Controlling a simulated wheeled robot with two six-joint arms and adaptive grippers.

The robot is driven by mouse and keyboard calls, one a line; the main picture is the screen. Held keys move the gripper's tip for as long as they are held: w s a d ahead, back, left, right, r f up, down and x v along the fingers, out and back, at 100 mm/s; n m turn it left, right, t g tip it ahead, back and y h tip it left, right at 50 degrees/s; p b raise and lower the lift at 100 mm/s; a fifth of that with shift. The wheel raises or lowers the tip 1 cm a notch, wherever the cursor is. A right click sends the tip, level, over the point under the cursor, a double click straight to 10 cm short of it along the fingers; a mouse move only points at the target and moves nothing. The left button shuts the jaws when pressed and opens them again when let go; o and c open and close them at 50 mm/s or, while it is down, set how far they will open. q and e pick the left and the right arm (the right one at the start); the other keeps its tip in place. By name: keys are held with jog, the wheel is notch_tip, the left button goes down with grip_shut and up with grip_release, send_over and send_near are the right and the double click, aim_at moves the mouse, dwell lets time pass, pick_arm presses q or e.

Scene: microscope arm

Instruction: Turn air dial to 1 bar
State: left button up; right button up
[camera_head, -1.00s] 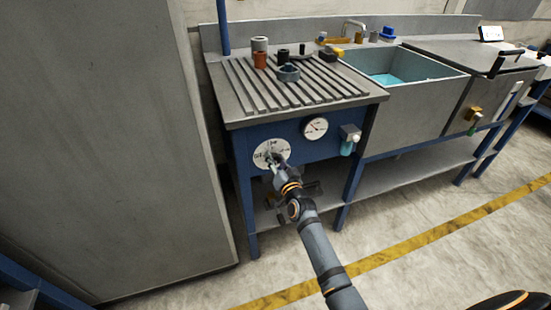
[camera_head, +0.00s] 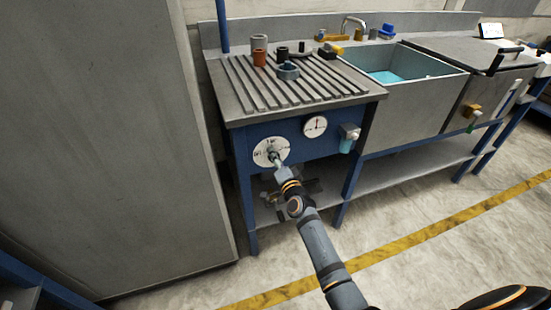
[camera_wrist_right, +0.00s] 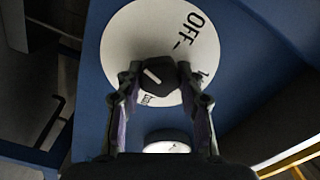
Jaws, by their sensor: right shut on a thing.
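The air dial is a round white plate (camera_head: 262,149) on the blue front panel under the ribbed worktop. In the right wrist view its plate (camera_wrist_right: 128,42) shows "OFF" at the upper right and other marks partly hidden. Its black knob (camera_wrist_right: 157,76) has a white line slanting to the upper left. My right gripper (camera_wrist_right: 158,84) is shut on the knob, one finger on each side; it also shows in the head view (camera_head: 276,160). A white round gauge (camera_head: 314,126) sits right of the dial, its needle roughly upright, its numbers too small to read. My left gripper is not in view.
A filter with a teal bowl (camera_head: 347,145) hangs right of the gauge. The worktop (camera_head: 240,86) above holds several small parts. A sink (camera_head: 425,95) adjoins on the right, and a large grey cabinet (camera_head: 110,140) stands on the left. The floor in front is open.

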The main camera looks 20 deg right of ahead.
dwell(0.4)
jog(key=o, duration=1.2)
jog(key=shift+s, duration=0.1)
jog(key=s, duration=1.2)
jog(key=shift+d, duration=0.25)
